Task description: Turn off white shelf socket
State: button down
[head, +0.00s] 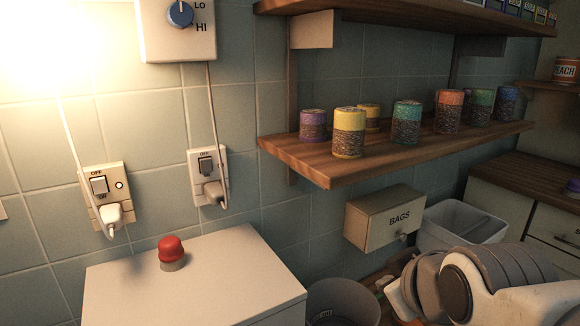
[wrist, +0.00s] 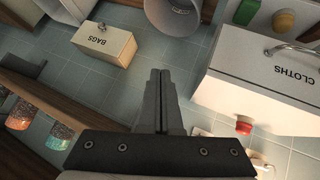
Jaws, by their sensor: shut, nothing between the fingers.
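Two off-white wall sockets show in the head view, each with a rocker switch under an "OFF" label and a white plug in its lower half. The left socket (head: 98,186) has a small round light beside its switch. The right socket (head: 206,165) is nearer the wooden shelf, and its cord runs up to a dial box. I cannot read the switch positions for certain. My gripper (wrist: 161,72) is shut and empty in the wrist view, apart from any socket. It is not visible in the head view, where only my arm shows at lower right.
A white cabinet (head: 200,280) with a red-topped button (head: 171,252) stands below the sockets. The wooden shelf (head: 310,163) with several jars juts out to their right. A BAGS box (head: 385,217) hangs under it, and a grey bin (head: 342,304) stands below.

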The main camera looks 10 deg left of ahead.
jog(key=s+d+f+m+g+h, duration=0.1)
jog(key=s+d+f+m+g, duration=0.2)
jog(key=s+d+m, duration=0.3)
jog(key=s+m, duration=0.1)
jog(key=s, duration=0.2)
jog(key=shift+s+d+f+m+g+h, duration=0.2)
jog(key=shift+d+m+g+h, duration=0.1)
jog(key=shift+h, duration=0.1)
jog(key=shift+w+a, duration=0.1)
jog(key=shift+a, duration=0.05)
